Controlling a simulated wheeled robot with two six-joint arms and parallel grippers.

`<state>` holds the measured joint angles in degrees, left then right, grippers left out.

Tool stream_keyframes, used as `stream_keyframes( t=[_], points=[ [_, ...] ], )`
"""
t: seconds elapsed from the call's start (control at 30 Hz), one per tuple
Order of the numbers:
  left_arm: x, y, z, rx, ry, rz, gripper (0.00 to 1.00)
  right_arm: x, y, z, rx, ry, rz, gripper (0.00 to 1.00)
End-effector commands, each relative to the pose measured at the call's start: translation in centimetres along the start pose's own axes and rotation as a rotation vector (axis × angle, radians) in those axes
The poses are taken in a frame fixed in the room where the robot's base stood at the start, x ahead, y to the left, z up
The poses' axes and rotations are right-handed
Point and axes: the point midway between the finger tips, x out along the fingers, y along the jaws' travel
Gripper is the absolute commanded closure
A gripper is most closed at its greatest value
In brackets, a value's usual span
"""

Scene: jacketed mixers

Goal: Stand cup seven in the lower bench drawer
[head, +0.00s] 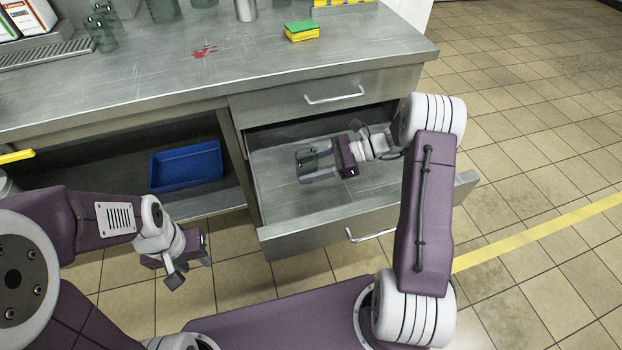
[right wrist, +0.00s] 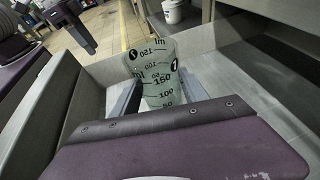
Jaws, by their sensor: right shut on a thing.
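The lower bench drawer (head: 275,240) is pulled open below the shut upper drawer. My right gripper (head: 318,166) is inside the drawer's space, shut on a clear greenish measuring cup (head: 306,156). My left gripper (head: 190,262) is empty and appears open, in front of the bench at the left.
A blue tray (head: 187,166) sits in the open shelf left of the drawer. On the bench top (head: 130,88) are a green-yellow sponge (head: 301,31), a red stain (head: 204,51), a metal cylinder (head: 245,9) and clear vessels (head: 102,30). The drawer floor right of my gripper looks clear.

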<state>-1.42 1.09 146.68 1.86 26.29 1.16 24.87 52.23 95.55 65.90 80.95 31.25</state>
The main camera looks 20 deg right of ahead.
Motion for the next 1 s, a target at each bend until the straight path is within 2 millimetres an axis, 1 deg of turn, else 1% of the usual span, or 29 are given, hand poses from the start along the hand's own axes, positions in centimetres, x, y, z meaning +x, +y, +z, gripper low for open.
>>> stream_keyframes(
  t=[0.07,0.2,0.23,0.27,0.4,0.57,0.6,0.67,0.7,1.0],
  points=[
    [0.8,0.0,0.1,0.0,0.0,0.0,0.64,0.4,0.0,-1.1,0.002,0.0,0.001,1.0],
    [2.5,-0.1,0.3,0.0,0.0,0.0,0.64,1.5,0.1,-4.0,0.002,-0.001,0.002,1.0],
    [2.7,-0.1,0.3,0.0,0.0,0.0,0.64,1.7,0.1,-4.5,0.002,-0.001,0.002,1.0],
    [2.8,-0.1,0.3,0.0,0.0,0.0,0.64,1.8,0.1,-4.7,0.002,-0.001,0.002,1.0],
    [2.4,-0.1,0.2,0.0,0.0,0.0,0.64,1.7,0.1,-4.4,0.0,0.0,0.001,1.0],
    [2.5,-0.1,0.2,0.0,0.0,0.0,0.64,1.7,0.1,-4.6,0.001,0.0,0.001,1.0],
    [2.5,-0.1,0.2,0.0,0.0,0.0,0.64,1.8,0.1,-4.7,0.0,0.0,0.001,0.45],
    [2.5,-0.1,0.2,0.0,0.0,0.0,0.64,1.7,0.1,-4.6,0.0,0.0,0.001,0.29],
    [2.5,-0.1,0.2,0.0,0.0,0.0,0.64,1.7,0.1,-4.6,0.0,0.0,0.001,0.26],
    [2.4,-0.1,0.2,0.0,0.0,0.0,0.64,1.6,0.1,-4.4,-0.001,0.0,0.001,0.26]
  ],
)
